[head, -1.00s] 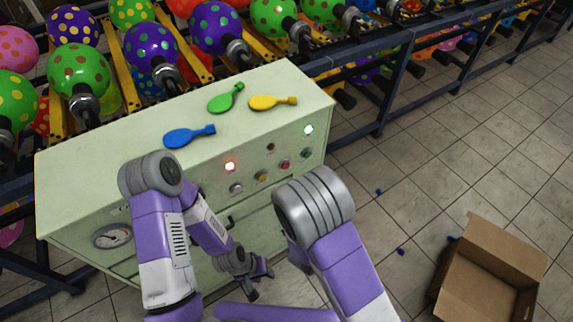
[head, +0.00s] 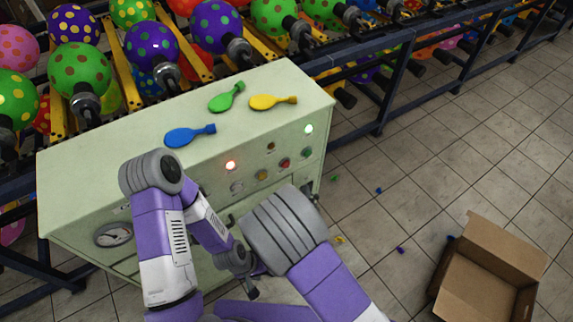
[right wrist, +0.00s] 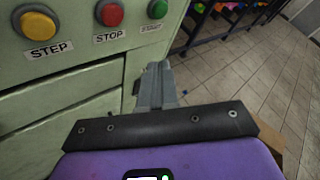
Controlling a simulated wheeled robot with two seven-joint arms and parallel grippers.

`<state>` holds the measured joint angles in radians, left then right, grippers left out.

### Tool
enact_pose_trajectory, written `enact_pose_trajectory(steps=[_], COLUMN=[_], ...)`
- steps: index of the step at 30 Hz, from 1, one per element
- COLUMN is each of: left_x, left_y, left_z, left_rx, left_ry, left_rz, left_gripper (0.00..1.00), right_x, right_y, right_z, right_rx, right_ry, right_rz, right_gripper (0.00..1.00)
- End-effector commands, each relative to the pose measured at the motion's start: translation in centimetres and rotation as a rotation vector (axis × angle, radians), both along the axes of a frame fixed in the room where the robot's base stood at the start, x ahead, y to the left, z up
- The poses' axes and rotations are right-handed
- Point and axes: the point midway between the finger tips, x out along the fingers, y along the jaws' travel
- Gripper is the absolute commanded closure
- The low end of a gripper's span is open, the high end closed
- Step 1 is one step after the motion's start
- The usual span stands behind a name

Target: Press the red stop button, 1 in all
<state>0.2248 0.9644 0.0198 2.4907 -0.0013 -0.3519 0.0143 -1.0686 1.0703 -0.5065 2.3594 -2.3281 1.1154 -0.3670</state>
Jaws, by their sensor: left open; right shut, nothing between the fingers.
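The red stop button (head: 284,163) is on the front of the pale green cabinet, between the yellow step button (head: 262,175) and the green start button (head: 306,152). In the right wrist view, the stop button (right wrist: 109,13) is at the top, above its STOP label. My right gripper (right wrist: 158,68) is shut and empty, below and to the right of the stop button and apart from it. In the head view my right arm hides most of it. My left gripper (head: 256,284) is open and empty, low before the cabinet, partly hidden by my right arm.
The cabinet (head: 100,175) carries blue, green and yellow flat balloons on top. An open cardboard box (head: 485,285) stands on the tiled floor at right. Racks of balloons stand behind.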

Motion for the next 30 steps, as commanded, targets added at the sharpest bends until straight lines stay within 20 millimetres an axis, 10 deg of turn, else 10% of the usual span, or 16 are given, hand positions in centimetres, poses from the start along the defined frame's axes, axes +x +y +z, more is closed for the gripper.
enact_pose_trajectory(steps=[15,30], left_x=[0.0,0.0], left_y=[0.0,0.0], left_z=[0.4,0.4], left_rx=[0.000,0.000], left_ry=[0.000,0.000], left_rz=[0.000,0.000], left_gripper=[0.57,0.57], right_x=[5.2,5.7], right_y=[3.7,4.1], right_z=[0.0,0.0], right_rx=[0.001,0.001], right_ry=[-0.001,0.001], right_rz=[-0.001,-0.001], right_gripper=[1.00,1.00])
